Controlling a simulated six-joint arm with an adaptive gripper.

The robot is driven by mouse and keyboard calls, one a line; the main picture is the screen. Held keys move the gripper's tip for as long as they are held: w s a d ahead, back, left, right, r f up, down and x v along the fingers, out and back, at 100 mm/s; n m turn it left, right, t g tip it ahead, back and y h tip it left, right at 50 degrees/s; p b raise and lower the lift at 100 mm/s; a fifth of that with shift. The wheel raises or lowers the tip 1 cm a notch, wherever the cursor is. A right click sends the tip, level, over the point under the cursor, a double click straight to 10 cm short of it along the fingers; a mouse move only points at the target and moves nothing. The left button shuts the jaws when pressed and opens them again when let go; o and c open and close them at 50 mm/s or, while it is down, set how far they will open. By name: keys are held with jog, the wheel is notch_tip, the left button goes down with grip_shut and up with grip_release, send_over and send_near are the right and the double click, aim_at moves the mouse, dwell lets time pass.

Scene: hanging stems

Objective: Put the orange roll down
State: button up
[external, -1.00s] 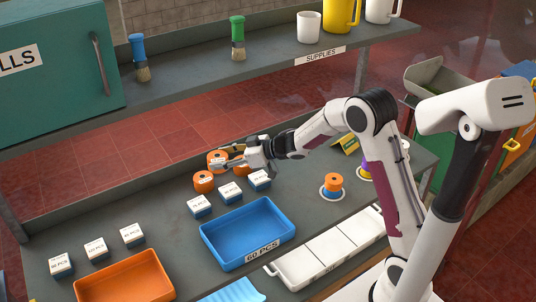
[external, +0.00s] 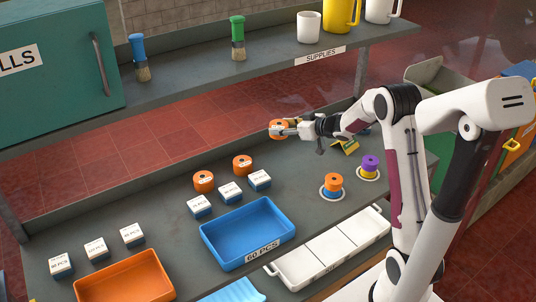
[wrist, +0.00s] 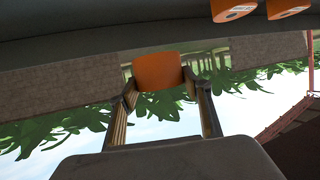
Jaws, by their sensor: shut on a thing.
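My gripper (external: 284,131) is shut on an orange roll (external: 276,127) and holds it in the air above the back part of the bench. In the wrist view the held orange roll (wrist: 157,71) sits between the two fingers of my gripper (wrist: 160,84). Two other orange rolls, one to the left (external: 204,181) and one to the right (external: 242,165), stand on the bench left of and below the gripper in the picture. An orange roll (external: 333,181) sits on a blue one on a round white base. A purple roll (external: 370,161) sits on a yellow one on another base.
Small white-and-blue boxes (external: 230,190) stand behind a blue tray (external: 212,240). An orange tray (external: 125,278) is at the front left, a white sectioned tray (external: 332,243) at the front. A yellow object (external: 350,146) lies right of the gripper. A shelf (external: 270,60) runs behind. Bench right of the boxes is clear.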

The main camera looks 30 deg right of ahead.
jog(key=shift+w, duration=0.1)
dwell(0.3)
jog(key=shift+f, duration=3.1)
jog(key=shift+f, duration=1.85)
jog(key=shift+f, duration=0.15)
jog(key=o, duration=1.2)
